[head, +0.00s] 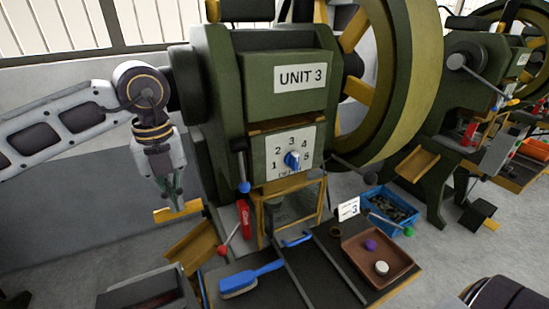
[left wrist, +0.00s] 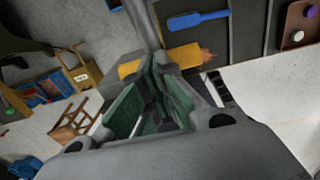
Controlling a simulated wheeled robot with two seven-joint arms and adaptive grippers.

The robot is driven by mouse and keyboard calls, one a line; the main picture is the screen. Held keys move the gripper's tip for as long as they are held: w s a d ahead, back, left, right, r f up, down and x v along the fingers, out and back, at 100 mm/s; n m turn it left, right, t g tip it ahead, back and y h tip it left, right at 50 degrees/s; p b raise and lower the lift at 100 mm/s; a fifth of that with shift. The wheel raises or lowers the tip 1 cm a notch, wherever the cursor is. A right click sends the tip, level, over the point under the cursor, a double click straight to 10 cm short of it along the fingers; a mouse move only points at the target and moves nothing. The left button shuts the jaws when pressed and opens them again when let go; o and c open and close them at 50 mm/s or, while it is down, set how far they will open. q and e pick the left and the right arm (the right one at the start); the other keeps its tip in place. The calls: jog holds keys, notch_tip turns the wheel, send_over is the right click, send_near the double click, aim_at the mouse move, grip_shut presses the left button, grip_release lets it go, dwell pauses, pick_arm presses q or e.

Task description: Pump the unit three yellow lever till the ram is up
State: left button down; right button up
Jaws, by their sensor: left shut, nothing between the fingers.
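The unit three press (head: 230,80) is a green machine with a "UNIT 3" plate. A yellow lever (head: 178,212) sticks out low on its left side. My left gripper (head: 174,192) points down just above the lever, shut and empty. In the left wrist view, the yellow lever (left wrist: 186,56) shows just beyond the green fingers (left wrist: 150,100), which cover part of it. I cannot tell whether they touch. The ram's height cannot be made out behind the yellow-framed guard (head: 262,218). My right gripper is not in view.
A numbered dial with a blue knob (head: 292,160) is on the press front. A yellow chute (head: 192,246) lies below the lever. A large flywheel (head: 400,80) stands right.

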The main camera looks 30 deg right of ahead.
pick_arm(q)
jog(key=shift+s+r, duration=0.3)
jog(key=shift+r, duration=0.5)
jog(key=shift+f, duration=0.15)
